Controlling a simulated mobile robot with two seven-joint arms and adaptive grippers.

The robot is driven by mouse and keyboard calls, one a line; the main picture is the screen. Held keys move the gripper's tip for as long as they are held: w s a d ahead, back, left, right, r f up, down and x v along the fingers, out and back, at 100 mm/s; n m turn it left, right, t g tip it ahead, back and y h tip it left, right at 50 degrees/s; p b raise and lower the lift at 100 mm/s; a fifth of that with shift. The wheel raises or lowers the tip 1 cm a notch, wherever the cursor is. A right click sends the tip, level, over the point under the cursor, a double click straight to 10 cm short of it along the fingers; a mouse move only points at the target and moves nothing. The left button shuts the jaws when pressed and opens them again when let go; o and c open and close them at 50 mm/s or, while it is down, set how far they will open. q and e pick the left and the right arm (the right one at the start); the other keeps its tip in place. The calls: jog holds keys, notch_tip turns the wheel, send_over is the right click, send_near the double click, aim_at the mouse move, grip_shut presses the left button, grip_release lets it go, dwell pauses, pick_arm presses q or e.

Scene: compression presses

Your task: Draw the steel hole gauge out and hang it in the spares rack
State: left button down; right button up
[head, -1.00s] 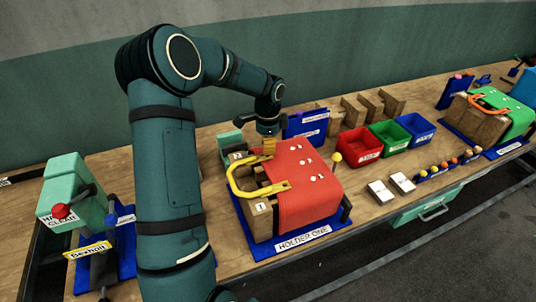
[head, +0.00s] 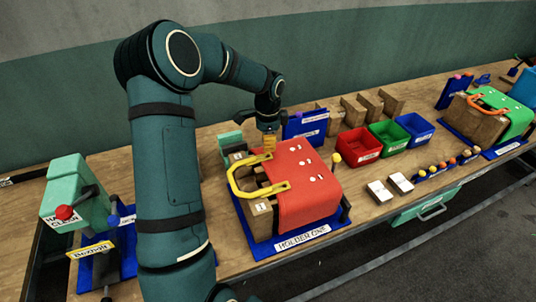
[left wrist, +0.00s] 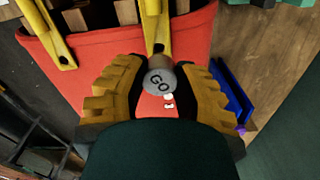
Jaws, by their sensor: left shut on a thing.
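The steel hole gauge (left wrist: 160,80) is a grey cylinder marked GO, seen end-on in the left wrist view. My left gripper (left wrist: 158,92) has its yellow-brown fingers on both sides of it. A yellow clamp arm (left wrist: 156,25) runs right up to the gauge; I cannot tell whether they touch.
Red (head: 358,145), green (head: 388,135) and blue (head: 415,128) bins stand to the right. A yellow-knobbed lever (head: 336,158) rises beside the press. A green press with a red knob (head: 70,195) stands at left. White blocks (head: 390,188) lie near the front edge.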

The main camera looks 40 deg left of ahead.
pick_arm(q)
jog(key=shift+r+p, duration=0.95)
jog(key=shift+r, duration=0.5)
jog(key=shift+s+f, duration=0.1)
jog(key=shift+s, duration=0.05)
